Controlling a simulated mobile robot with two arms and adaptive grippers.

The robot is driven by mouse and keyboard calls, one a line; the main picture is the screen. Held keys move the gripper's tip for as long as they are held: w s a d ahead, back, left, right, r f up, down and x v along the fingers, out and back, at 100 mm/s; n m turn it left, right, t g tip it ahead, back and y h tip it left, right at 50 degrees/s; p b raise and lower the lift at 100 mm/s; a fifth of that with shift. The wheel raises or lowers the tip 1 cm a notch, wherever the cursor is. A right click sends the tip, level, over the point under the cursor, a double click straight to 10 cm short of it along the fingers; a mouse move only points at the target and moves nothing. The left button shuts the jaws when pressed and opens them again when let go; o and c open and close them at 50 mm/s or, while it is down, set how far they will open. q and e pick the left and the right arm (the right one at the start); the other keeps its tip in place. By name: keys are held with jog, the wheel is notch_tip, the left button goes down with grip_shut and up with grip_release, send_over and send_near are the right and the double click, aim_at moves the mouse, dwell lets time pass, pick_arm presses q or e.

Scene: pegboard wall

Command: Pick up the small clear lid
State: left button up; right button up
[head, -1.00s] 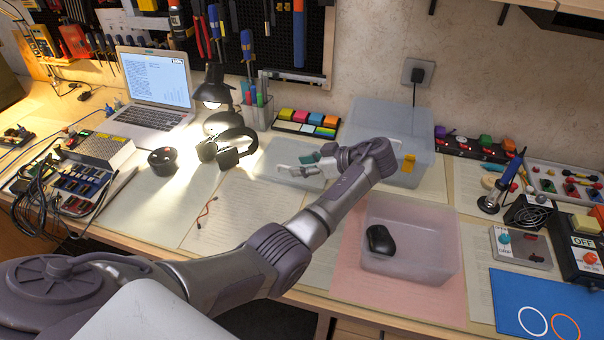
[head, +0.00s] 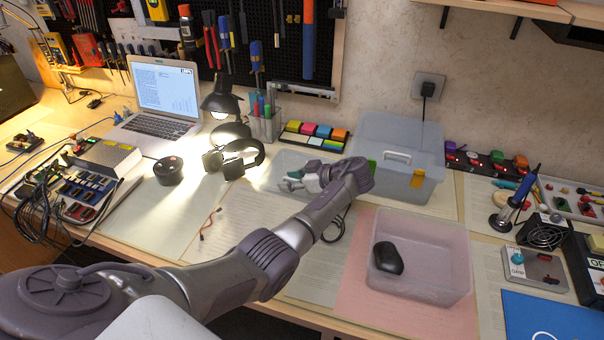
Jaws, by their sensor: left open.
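The small clear lid (head: 287,159) looks like a pale, see-through flat piece lying on the bench, left of the large clear box. My left arm crosses in front of its right part. My left gripper (head: 291,183) is open, with its fingers pointing left, over or beside the lid's near left part. I cannot tell whether the fingers touch it. My right gripper is not in view.
The large clear box (head: 374,129) stands behind my wrist. An open clear bin (head: 448,288) holding a black mouse (head: 388,258) is at right. Headphones (head: 258,150) and a lit lamp (head: 221,103) stand left of the lid. Clear paper lies in front.

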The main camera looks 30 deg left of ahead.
pick_arm(q)
grip_shut()
jog(key=shift+r, duration=0.1)
dwell(0.4)
